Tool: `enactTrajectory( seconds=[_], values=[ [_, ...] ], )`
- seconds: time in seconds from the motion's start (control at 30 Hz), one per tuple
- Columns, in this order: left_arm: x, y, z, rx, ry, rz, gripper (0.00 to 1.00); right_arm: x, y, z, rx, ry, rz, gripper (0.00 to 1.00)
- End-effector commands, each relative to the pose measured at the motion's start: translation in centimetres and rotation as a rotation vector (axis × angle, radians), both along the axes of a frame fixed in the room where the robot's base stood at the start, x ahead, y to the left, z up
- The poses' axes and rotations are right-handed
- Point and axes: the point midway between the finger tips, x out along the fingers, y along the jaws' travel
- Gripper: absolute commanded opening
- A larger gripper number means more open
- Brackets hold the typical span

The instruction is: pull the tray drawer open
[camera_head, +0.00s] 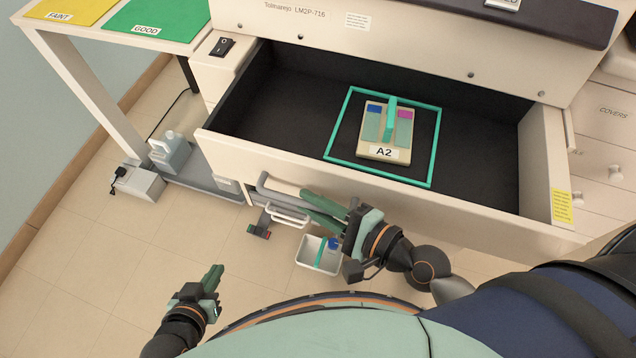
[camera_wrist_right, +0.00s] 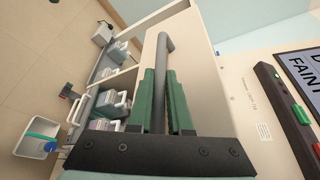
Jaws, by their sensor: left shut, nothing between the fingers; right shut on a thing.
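The tray drawer (camera_head: 470,187) stands pulled out from the cabinet in the head view, its dark inside exposed. In it lies a slide tray labelled A2 (camera_head: 362,151) inside a teal square outline. My right gripper (camera_head: 312,206) is at the drawer's front face, shut on the grey bar handle. The right wrist view shows the handle (camera_wrist_right: 164,50) between the green fingers (camera_wrist_right: 163,85). My left gripper (camera_head: 212,276) is shut and empty over the floor at lower left, apart from the drawer.
A white bin (camera_head: 318,254) with blue and teal items sits below the drawer. A low shelf with a bottle (camera_head: 170,152) and a table with GOOD (camera_head: 150,24) and FAINT (camera_head: 72,10) areas are at left. The floor at lower left is clear.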

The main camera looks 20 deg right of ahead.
Motion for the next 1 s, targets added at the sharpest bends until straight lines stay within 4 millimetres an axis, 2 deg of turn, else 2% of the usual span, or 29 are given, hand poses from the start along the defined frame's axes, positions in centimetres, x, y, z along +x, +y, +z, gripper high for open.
enactTrajectory(
  seconds=[0.23, 0.7, 0.73, 0.97, 1.0],
  values=[
    [0.21, -0.07, 0.57, -0.001, -0.007, 0.0, 0.0, -0.85, 0.52, -0.07, -0.003, 0.002, 0.001, 0.0],
    [0.2, -0.11, 0.59, -0.001, -0.008, -0.001, 0.0, -1.0, 0.62, -0.14, -0.003, 0.001, 0.001, 0.0],
    [0.2, -0.11, 0.59, -0.001, -0.008, -0.001, 0.0, -1.0, 0.62, -0.13, -0.003, 0.001, 0.001, 0.21],
    [0.22, -0.11, 0.6, -0.002, -0.009, -0.001, 0.0, -0.96, 0.62, -0.08, -0.002, 0.001, 0.001, 0.47],
    [0.22, -0.11, 0.6, -0.002, -0.009, -0.001, 0.0, -0.96, 0.63, -0.06, -0.001, 0.0, 0.001, 0.47]
  ],
)
